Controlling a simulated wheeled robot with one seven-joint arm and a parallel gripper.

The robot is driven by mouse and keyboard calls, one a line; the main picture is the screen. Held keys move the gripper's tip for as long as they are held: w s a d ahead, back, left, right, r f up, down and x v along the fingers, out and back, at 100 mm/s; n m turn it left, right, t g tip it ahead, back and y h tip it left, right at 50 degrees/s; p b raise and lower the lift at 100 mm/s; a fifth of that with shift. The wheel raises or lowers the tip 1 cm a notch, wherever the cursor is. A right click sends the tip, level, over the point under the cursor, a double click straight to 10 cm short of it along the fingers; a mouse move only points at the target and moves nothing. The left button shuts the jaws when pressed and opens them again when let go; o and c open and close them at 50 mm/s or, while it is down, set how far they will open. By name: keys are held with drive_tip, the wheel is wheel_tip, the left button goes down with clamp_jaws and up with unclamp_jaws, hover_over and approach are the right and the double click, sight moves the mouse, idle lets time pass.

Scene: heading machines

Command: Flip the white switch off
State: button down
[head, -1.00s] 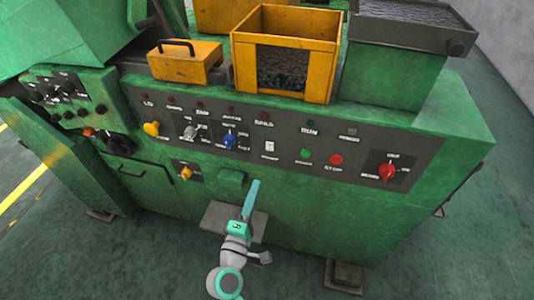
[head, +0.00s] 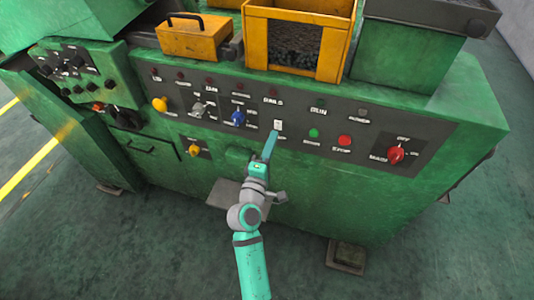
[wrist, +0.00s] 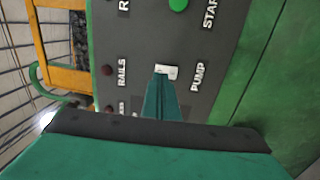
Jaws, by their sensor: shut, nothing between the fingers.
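The white switch (head: 278,125) is a small white rocker on the dark control panel, left of the green button. In the wrist view the white switch (wrist: 167,72) sits beside the label PUMP. My gripper (head: 272,136) is shut and empty, with its fingertips just below the switch in the head view. In the wrist view my gripper (wrist: 160,79) points straight at the switch, and its tip covers the switch's near edge. I cannot tell whether the tip touches it.
On the panel are a blue knob (head: 238,118), a green button (head: 314,133), a red button (head: 344,140) and a red rotary knob (head: 396,154). A yellow bin (head: 330,60) stands on top of the green machine. A small grey shelf (head: 228,193) juts out below the panel.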

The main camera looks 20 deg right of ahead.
drive_tip(key=shift+x, duration=1.8)
drive_tip(key=shift+w+d+r, duration=0.1)
drive_tip(key=shift+w+r, duration=0.05)
approach(278, 123)
drive_tip(key=s+a+r, duration=0.2)
drive_tip(key=s+a, duration=0.2)
drive_tip(key=s, duration=0.2)
drive_tip(key=shift+r, duration=0.1)
drive_tip(key=shift+s, duration=0.1)
